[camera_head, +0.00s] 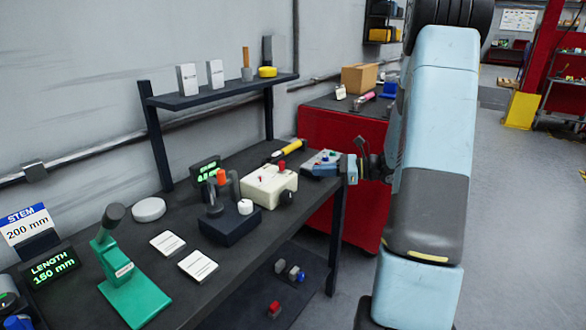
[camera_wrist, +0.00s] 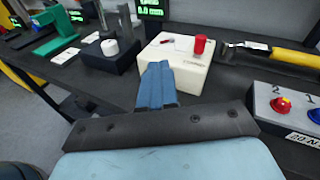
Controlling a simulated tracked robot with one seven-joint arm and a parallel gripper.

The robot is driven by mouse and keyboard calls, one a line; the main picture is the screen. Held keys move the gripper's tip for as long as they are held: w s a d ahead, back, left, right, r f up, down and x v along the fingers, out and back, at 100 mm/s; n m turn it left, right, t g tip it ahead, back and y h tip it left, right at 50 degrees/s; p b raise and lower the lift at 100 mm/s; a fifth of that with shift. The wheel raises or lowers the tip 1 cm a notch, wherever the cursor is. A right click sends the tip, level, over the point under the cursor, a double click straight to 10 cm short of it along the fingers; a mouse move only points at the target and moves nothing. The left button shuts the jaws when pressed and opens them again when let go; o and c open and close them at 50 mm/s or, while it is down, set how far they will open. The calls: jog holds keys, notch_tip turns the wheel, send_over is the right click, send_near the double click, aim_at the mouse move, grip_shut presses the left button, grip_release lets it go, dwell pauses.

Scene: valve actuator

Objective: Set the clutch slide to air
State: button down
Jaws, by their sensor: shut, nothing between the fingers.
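A cream box (camera_head: 268,186) stands on the dark bench; it also shows in the wrist view (camera_wrist: 190,72). On its top are a small red piece (camera_wrist: 167,41) and an upright red cylinder (camera_wrist: 200,45). A small label on its front is too blurred to read. I cannot tell which part is the clutch slide or where it is set. My gripper (camera_wrist: 157,70) has its blue fingers together and empty, pointing at the cream box's front. The fingers hide part of that front, and I see no clear contact. In the head view my gripper (camera_head: 314,170) is at the bench's right end.
A grey box with red and blue buttons (camera_wrist: 290,108) is close on the right. A yellow-handled tool (camera_wrist: 275,55) lies behind. A dark block with a white knob (camera_wrist: 109,50) stands left of the cream box. The green press (camera_head: 130,280) is farther left.

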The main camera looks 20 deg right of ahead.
aim_at(283, 163)
jog(key=w+d+f+m+t, duration=0.2)
jog(key=d+f+m+t, duration=0.1)
jog(key=d, duration=0.2)
jog(key=shift+d+f+m, duration=0.25)
jog(key=shift+m, duration=0.05)
jog(key=shift+w, duration=0.1)
jog(key=x, duration=1.4)
jog(key=shift+w+d, duration=0.1)
jog(key=shift+d, duration=0.05)
jog(key=w+a, duration=0.2)
jog(key=w, duration=0.1)
jog(key=shift+w+a, duration=0.1)
jog(key=shift+a, duration=0.05)
jog(key=shift+w+a+r, duration=0.1)
jog(key=shift+a, duration=0.05)
